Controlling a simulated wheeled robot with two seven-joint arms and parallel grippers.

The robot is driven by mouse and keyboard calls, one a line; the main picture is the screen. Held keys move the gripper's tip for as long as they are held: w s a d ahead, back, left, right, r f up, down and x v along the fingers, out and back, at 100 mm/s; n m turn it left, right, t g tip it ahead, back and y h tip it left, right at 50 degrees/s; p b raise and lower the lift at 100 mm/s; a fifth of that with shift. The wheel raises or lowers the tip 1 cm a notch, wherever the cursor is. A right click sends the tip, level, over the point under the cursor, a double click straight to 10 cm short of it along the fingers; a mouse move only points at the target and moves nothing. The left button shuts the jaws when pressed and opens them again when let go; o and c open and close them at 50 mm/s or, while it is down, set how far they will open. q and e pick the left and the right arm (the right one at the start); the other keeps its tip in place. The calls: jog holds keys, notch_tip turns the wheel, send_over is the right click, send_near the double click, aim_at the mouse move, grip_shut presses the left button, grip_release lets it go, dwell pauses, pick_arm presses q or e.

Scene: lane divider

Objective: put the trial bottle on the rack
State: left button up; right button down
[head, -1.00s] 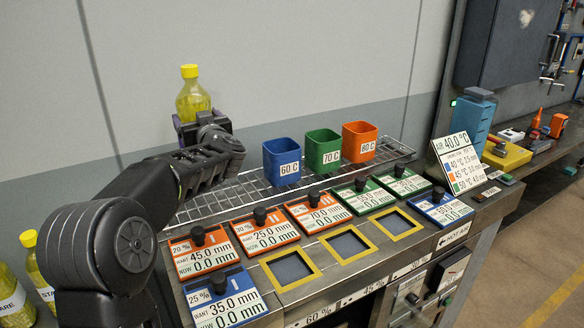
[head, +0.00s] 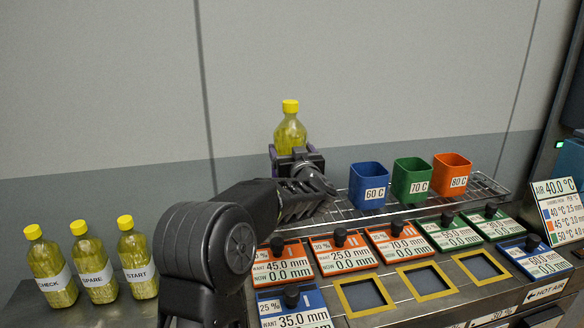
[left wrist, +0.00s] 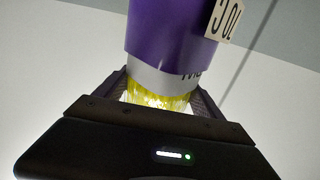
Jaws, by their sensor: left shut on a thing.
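The held bottle (head: 290,132), clear with yellow contents and a yellow cap, stands upright above the rack's left end. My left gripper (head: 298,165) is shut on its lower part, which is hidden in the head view. In the left wrist view, yellow contents and a pale label band (left wrist: 160,82) show between the fingers; the lettering is mostly cut off. A purple thing with a white tag (left wrist: 172,35) is close by it; I cannot tell if they touch. The wire rack (head: 345,222) runs behind the control panel. My right gripper is not in view.
Blue (head: 369,187), green (head: 411,181) and orange (head: 452,175) cups stand on the rack, right of my gripper. Bottles marked CHECK (head: 52,268), SPARE (head: 94,264) and START (head: 138,260) stand at left. Knobbed plates and yellow-framed openings (head: 364,297) lie in front.

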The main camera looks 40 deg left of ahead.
pick_arm(q)
jog(key=shift+f, duration=2.45)
jog(key=o, duration=2.1)
jog(key=shift+f, duration=0.15)
jog(key=shift+c, duration=0.2)
jog(key=shift+d, duration=0.1)
jog(key=shift+s+d, duration=0.25)
jog(key=b+v, duration=0.2)
jog(key=v, duration=0.9)
